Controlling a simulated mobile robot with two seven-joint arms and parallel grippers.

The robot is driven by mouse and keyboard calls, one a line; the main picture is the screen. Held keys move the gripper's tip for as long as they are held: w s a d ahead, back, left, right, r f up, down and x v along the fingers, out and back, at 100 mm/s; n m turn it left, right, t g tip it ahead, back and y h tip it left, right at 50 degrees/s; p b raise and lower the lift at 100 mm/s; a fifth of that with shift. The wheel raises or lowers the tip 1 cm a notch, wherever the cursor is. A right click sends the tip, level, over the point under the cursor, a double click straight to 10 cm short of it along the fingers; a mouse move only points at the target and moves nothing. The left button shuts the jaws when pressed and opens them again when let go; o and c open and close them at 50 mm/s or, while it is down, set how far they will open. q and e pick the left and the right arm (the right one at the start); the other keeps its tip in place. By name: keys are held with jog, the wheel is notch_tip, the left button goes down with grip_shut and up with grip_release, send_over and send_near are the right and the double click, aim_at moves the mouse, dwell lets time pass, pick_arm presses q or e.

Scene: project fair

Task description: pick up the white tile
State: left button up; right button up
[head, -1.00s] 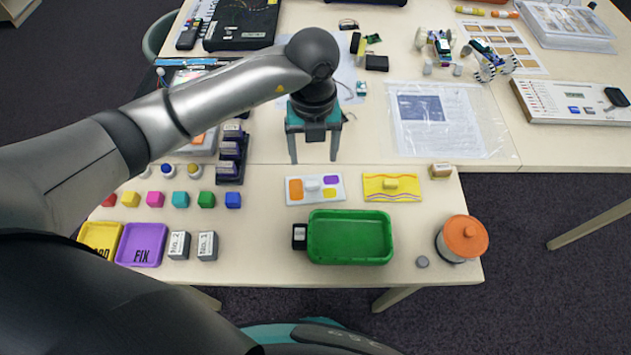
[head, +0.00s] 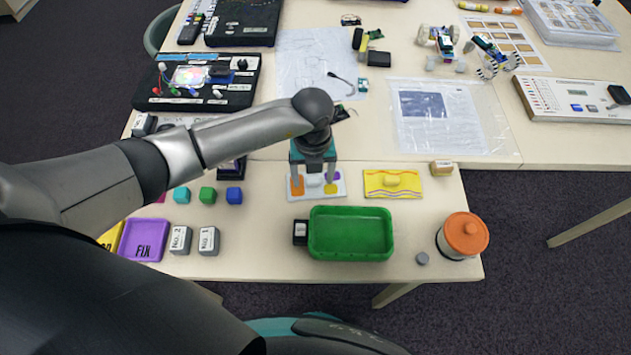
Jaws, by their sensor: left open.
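The white tile (head: 304,195) lies flat on the near table, behind the green tray. It carries orange, purple and yellow patches and a pale raised knob (head: 314,180) in its middle. My left gripper (head: 314,187) points down over the tile, with its two fingers apart, one on each side of the knob. Whether the fingers touch the knob or the tile I cannot tell. The gripper hides part of the tile's back edge. My right gripper is not in view.
A green tray (head: 350,254) stands in front of the tile, with a small black block (head: 300,232) at its left. A yellow tile (head: 393,196) lies to the right. A lidded orange jar (head: 463,236) stands near the right edge. Coloured cubes (head: 208,195) sit left.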

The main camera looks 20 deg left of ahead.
pick_arm(q)
grip_shut()
dwell(0.5)
